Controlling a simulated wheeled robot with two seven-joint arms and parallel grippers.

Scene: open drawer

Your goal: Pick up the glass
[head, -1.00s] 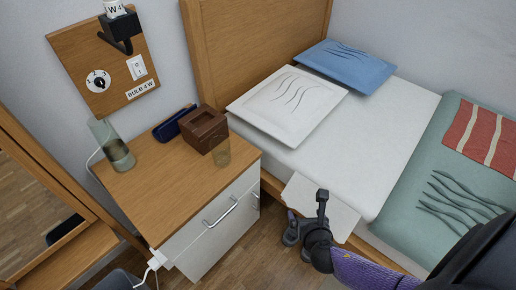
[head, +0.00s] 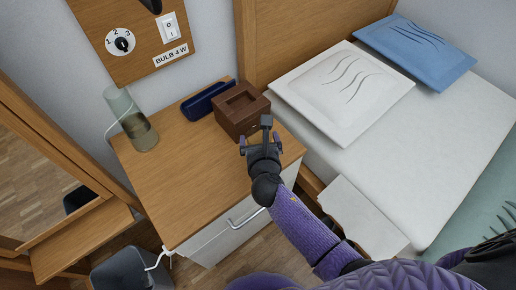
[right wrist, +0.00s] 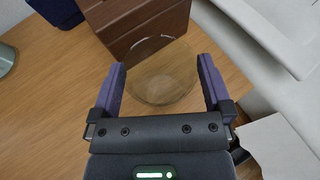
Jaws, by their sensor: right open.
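The glass (right wrist: 160,80) is clear with a brownish tint and shows in the right wrist view, standing on the wooden nightstand top in front of the brown box. My right gripper (right wrist: 162,65) is open, with one finger on each side of the glass in that picture. I cannot tell whether the fingers are at the glass's height or touch it. In the head view my right gripper (head: 261,143) is over the front right part of the nightstand, and it hides most or all of the glass. My left gripper is not in view.
A brown box (head: 240,115) stands close behind the glass, with a dark blue case (head: 208,101) beside it. A glass lamp (head: 140,130) is at the nightstand's left. The nightstand top (head: 190,175) is clear left of my gripper. The bed (head: 440,150) is to the right.

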